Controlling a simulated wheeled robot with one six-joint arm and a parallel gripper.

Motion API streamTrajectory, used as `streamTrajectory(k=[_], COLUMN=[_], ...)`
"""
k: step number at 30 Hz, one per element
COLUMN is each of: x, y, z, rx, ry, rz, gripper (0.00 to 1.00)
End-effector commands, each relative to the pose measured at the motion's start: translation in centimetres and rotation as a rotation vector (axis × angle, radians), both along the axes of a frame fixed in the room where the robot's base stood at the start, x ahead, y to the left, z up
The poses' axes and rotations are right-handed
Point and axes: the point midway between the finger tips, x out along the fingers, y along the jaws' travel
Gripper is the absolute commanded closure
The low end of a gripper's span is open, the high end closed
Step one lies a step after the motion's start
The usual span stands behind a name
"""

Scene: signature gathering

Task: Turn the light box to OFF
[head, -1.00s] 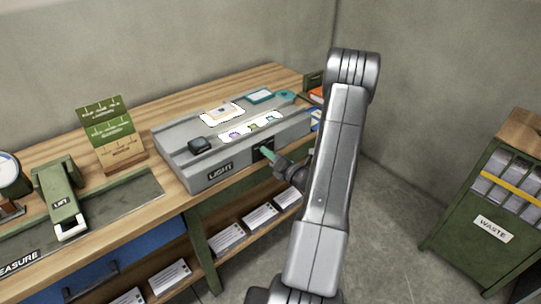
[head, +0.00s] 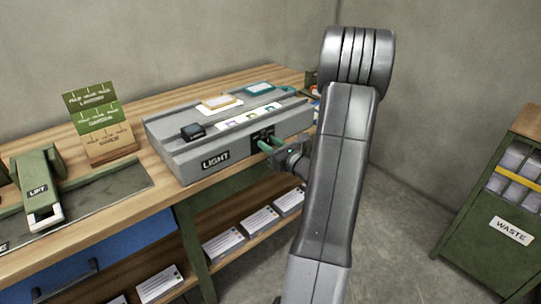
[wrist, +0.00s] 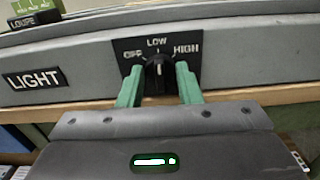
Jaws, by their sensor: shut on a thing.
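The grey light box (head: 228,140) stands on the workbench with a LIGHT label on its front. Its black dial plate (wrist: 128,50) is marked OFF, LOW and HIGH. The black knob (wrist: 158,74) sits upright, its pointer towards LOW. My gripper (wrist: 157,82) has its green fingers on either side of the knob, shut on it. In the head view, my gripper (head: 267,144) reaches the box's front from the right, partly covering the dial. The panels on top look pale, with cards on them.
A black loupe (head: 193,132) sits on the box's top. A green LIFT device (head: 40,185) and a card stand (head: 100,125) are to the left. Shelves with paper stacks (head: 222,245) lie below. A WASTE bin (head: 495,220) stands right, with open floor between.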

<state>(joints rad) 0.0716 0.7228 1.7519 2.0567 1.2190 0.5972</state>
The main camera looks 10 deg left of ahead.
Motion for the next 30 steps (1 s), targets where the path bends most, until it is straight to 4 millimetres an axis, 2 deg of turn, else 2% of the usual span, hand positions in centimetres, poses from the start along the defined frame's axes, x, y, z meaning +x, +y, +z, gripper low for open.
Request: streamTrajectory(k=[1,18,30], x=[-0.04,-0.14,-0.16], y=[-0.01,0.1,0.11], z=[-0.74,-0.81,-0.51], rx=[-0.029,-0.357,-0.513], ry=[-0.038,-0.457,-0.655], rz=[0.0,0.0,0.001], gripper=[0.91,0.91,0.91])
